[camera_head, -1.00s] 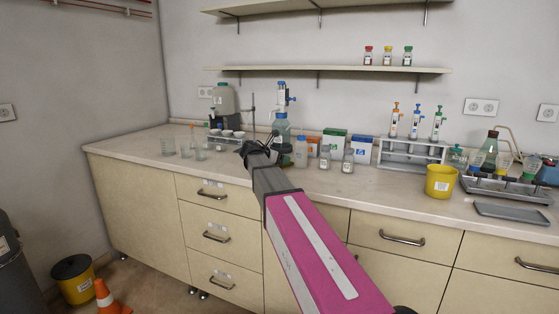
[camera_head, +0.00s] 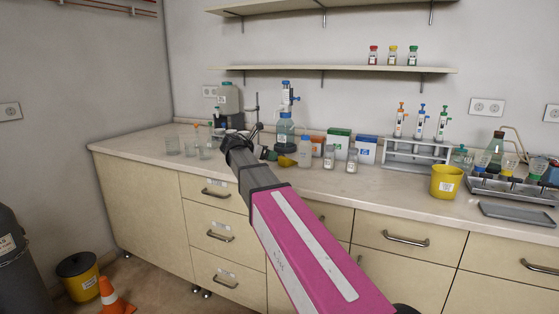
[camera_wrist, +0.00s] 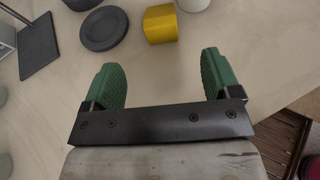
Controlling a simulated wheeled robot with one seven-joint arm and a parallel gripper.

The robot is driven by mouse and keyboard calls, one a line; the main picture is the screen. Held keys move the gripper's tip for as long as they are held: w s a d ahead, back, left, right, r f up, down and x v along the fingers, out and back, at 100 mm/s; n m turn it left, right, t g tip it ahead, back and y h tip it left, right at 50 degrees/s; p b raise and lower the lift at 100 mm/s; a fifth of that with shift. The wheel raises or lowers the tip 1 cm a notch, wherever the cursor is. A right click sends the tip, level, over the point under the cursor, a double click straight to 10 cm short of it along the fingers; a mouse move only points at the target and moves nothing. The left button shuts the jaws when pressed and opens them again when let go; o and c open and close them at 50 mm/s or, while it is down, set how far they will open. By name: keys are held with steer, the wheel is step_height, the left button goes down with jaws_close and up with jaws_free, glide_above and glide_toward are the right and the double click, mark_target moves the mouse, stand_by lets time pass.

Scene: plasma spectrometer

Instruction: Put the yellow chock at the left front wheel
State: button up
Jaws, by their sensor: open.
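A yellow block-like piece, likely the chock (camera_wrist: 160,23), lies on the counter in the wrist view, ahead of my fingertips and roughly midway between them. A yellow shape, likely the same chock (camera_head: 286,161), shows in the head view just right of my gripper (camera_head: 265,153). In the wrist view my gripper (camera_wrist: 163,75) is open, with its two green fingers wide apart and nothing between them. Small dark castor wheels (camera_head: 200,292) show at floor level under the drawer unit (camera_head: 222,236). Which is the left front wheel, I cannot tell.
A dark round disc (camera_wrist: 104,28) and a dark stand base (camera_wrist: 38,45) lie left of the yellow piece. Glass beakers (camera_head: 188,147) and bottles (camera_head: 305,151) stand close to my gripper. An orange cone (camera_head: 115,297) and a yellow bin (camera_head: 78,277) stand on the floor.

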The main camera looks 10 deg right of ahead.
mark_target(282, 159)
steer(key=x, duration=0.6)
steer(key=shift+d+f, duration=0.2)
steer(key=shift+d, duration=0.05)
steer(key=shift+a+f+x, duration=0.1)
steer(key=shift+f+x, duration=0.05)
steer(key=shift+x, duration=0.75)
steer(key=shift+a+f+x, duration=0.1)
steer(key=shift+f+x, duration=0.05)
steer(key=shift+x, duration=0.75)
steer(key=shift+a+f+x, duration=0.1)
steer(key=shift+f+x, duration=0.05)
steer(key=shift+x, duration=0.75)
steer(key=c, duration=1.1)
steer(key=shift+r, duration=0.15)
